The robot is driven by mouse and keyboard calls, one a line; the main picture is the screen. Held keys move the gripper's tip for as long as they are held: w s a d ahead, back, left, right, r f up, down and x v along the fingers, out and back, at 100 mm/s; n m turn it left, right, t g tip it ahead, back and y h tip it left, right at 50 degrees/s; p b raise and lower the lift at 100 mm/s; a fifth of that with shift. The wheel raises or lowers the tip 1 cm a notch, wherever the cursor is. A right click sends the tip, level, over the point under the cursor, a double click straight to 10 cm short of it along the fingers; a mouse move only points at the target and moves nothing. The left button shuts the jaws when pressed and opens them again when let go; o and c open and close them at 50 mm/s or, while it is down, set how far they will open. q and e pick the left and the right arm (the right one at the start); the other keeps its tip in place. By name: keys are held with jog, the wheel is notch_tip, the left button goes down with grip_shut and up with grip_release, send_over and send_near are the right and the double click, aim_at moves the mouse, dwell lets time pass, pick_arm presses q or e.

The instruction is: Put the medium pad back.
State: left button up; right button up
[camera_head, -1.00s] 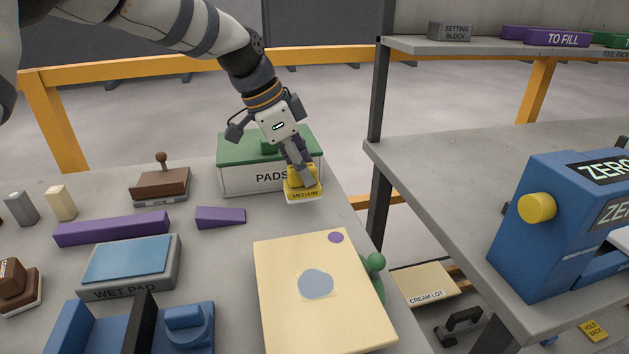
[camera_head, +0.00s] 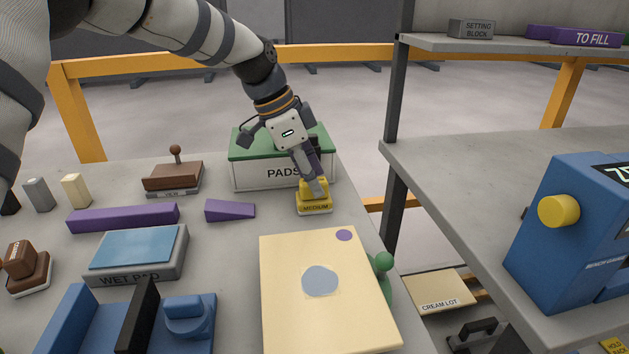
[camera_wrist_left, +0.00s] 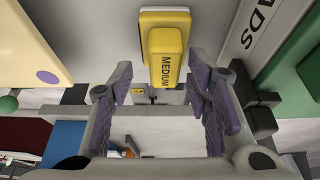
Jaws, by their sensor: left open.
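The medium pad (camera_head: 314,200) is a yellow block labelled MEDIUM with a pale underside. My right gripper is out of view.
A cream slab (camera_head: 285,265) with a grey-blue patch lies in front of the pad. A purple wedge (camera_head: 230,209), a wet pad tray (camera_head: 135,275) and a brown-handled stamp (camera_head: 173,178) lie left. A shelf post (camera_head: 395,210) stands to the right past the table's edge.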

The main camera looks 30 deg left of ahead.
pick_arm(q)
jog(key=v, duration=1)
jog(key=shift+r, duration=0.2)
jog(key=shift+s, duration=0.1)
